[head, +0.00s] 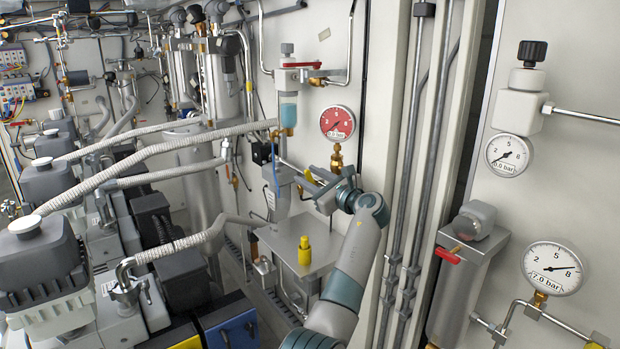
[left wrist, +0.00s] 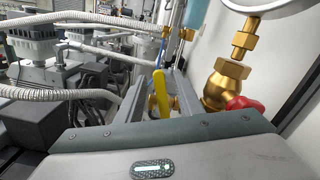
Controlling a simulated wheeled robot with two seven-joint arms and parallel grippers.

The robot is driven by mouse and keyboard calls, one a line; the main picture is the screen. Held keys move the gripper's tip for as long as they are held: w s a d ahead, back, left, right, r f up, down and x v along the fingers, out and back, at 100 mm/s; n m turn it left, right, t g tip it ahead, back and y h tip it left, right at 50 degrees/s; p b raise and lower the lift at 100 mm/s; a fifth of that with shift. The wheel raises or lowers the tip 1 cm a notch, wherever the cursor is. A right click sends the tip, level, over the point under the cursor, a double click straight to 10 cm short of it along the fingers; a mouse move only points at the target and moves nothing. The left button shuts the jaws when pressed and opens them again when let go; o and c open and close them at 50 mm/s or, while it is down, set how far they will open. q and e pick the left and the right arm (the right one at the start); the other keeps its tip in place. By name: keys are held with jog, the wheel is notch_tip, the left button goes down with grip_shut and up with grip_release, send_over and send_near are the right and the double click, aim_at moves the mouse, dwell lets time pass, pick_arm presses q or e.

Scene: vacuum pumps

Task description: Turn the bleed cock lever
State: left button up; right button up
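A small yellow lever (head: 309,175), which looks like the cock lever, shows at my left gripper (head: 296,174) near the wall panel, left of the red gauge. In the left wrist view the yellow lever (left wrist: 160,93) stands upright between the two grey fingers of my left gripper (left wrist: 160,100), with brass fittings just behind it. The fingers look apart, with a gap beside the lever. Whether one finger touches it is hard to tell. The lever's pivot is partly hidden. My right gripper is not in view.
A red gauge (head: 337,123) on a brass stem is close above my left wrist. A red-handled valve (head: 302,65) is higher up, another red lever (head: 448,256) is at right. A yellow fitting (head: 305,250) stands on a metal box below. Hoses and pumps crowd the left.

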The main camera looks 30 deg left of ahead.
pick_arm(q)
jog(key=shift+d, duration=0.2)
jog(key=shift+s+d, duration=0.35)
jog(key=shift+d, duration=0.3)
jog(key=shift+d, duration=0.1)
jog(key=shift+v, duration=3)
jog(key=shift+s, duration=0.1)
